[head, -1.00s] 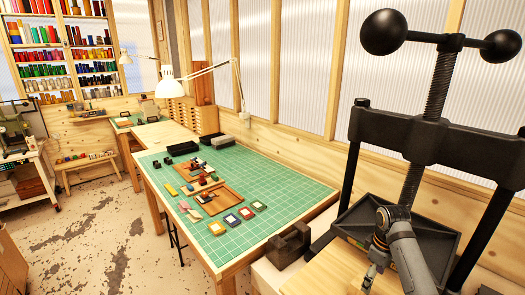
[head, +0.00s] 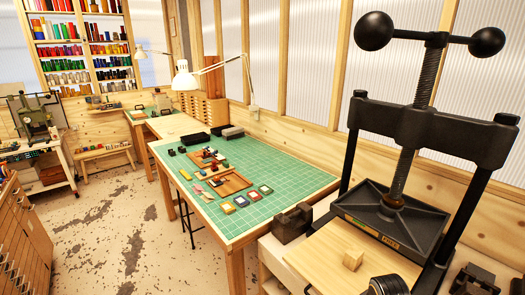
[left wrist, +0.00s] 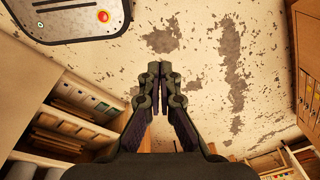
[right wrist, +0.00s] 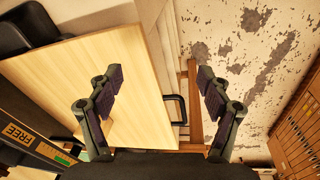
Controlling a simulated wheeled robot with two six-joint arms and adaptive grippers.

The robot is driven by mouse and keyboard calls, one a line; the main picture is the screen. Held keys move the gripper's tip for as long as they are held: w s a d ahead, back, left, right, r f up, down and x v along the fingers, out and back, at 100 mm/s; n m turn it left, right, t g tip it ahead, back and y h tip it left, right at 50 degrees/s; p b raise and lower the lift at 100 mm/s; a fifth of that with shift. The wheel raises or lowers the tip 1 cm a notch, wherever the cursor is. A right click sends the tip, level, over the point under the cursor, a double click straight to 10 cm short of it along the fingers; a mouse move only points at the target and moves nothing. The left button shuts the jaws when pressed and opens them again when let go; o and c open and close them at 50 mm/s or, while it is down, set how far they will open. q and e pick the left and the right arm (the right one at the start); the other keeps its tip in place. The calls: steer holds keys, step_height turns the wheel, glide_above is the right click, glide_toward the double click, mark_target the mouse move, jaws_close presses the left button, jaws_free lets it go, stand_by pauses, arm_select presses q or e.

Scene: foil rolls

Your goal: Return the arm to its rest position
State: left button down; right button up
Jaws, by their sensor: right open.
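My right gripper (right wrist: 161,74) is open and empty in the right wrist view. Its left finger overlaps the pale wooden board (right wrist: 95,50); its right finger is over the floor. In the head view only a dark rounded piece of my arm shows at the bottom edge, and neither gripper is in sight. My left gripper (left wrist: 159,72) is in the left wrist view, its fingertips together with nothing visible between them, above the scuffed floor. A small wooden block (head: 352,259) sits on the pale board (head: 340,240) in front of the black press (head: 420,130).
The green-topped workbench (head: 270,160) holds pads, small tools and trays. A dark block-like device (head: 292,223) stands beside the board. Drawer cabinets (head: 22,225) are at the left. The pale floor (head: 120,230) between is open. The press label (right wrist: 20,133) reads FREE.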

steer(key=s+a+r+m+t, duration=0.2)
steer(key=s+a+m, duration=0.2)
steer(key=s, duration=0.8)
step_height(320, 180, down, 35)
steer(key=s+d+g+b, duration=0.2)
steer(key=s+d+b, duration=0.1)
steer(key=b, duration=0.5)
arm_select(q)
step_height(320, 180, down, 13)
steer(key=b, duration=0.5)
steer(key=shift+s+f, duration=0.15)
steer(key=shift+s, duration=0.3)
arm_select(e)
steer(key=s+f, duration=1.8)
steer(key=f, duration=0.3)
steer(key=shift+d+m+g, duration=0.3)
steer(key=shift+d, duration=0.05)
steer(key=shift+s, duration=0.1)
steer(key=shift+c, duration=0.2)
